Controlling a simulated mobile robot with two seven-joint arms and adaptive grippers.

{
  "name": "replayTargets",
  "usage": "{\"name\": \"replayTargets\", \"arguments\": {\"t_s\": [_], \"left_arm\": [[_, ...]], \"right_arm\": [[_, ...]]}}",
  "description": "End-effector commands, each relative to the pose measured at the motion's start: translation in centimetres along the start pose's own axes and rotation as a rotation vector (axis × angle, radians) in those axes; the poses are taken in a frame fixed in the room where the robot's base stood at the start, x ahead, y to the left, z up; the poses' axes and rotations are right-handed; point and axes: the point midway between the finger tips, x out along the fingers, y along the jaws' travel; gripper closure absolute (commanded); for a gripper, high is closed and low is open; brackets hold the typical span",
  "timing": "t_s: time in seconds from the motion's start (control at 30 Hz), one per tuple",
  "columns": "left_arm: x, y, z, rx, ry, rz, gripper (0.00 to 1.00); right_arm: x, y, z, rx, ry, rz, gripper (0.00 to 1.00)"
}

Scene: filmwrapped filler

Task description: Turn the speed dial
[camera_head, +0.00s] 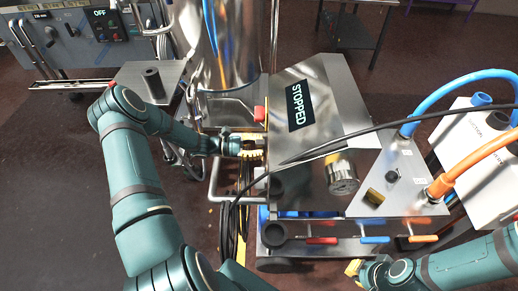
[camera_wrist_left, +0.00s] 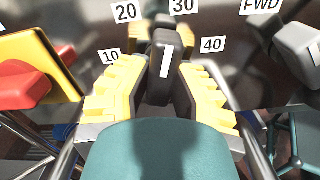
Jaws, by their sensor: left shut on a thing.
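The speed dial (camera_wrist_left: 165,45) is a black knob with a white pointer line, on a metal panel with number labels 10, 20, 30 and 40 around it. The pointer stands upright in the left wrist view, between the 20 and 30 labels. My left gripper (camera_wrist_left: 160,90) is shut on the dial, with a ribbed yellow finger on each side. In the head view my left gripper (camera_head: 252,150) is at the left side of the machine, where the dial is hidden. My right gripper (camera_head: 353,268) is at the lower edge, away from the dial; its fingers are unclear.
A display (camera_head: 299,105) on the machine reads STOPPED. Beside the dial are a red knob on yellow (camera_wrist_left: 22,82) and a switch (camera_wrist_left: 298,42) near an FWD label. A black cable (camera_head: 400,126) crosses the machine top. Blue and orange hoses (camera_head: 478,150) are at right.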

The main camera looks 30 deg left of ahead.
Motion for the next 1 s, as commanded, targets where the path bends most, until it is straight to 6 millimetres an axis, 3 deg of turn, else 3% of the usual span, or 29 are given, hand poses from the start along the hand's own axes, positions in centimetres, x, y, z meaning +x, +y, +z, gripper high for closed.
{"name": "replayTargets", "arguments": {"t_s": [1.0], "left_arm": [[0.1, 0.7, 0.3, 0.925, -0.003, 0.0, 1.0]], "right_arm": [[2.6, 1.0, -0.3, -0.002, 0.014, 0.001, 1.0]]}}
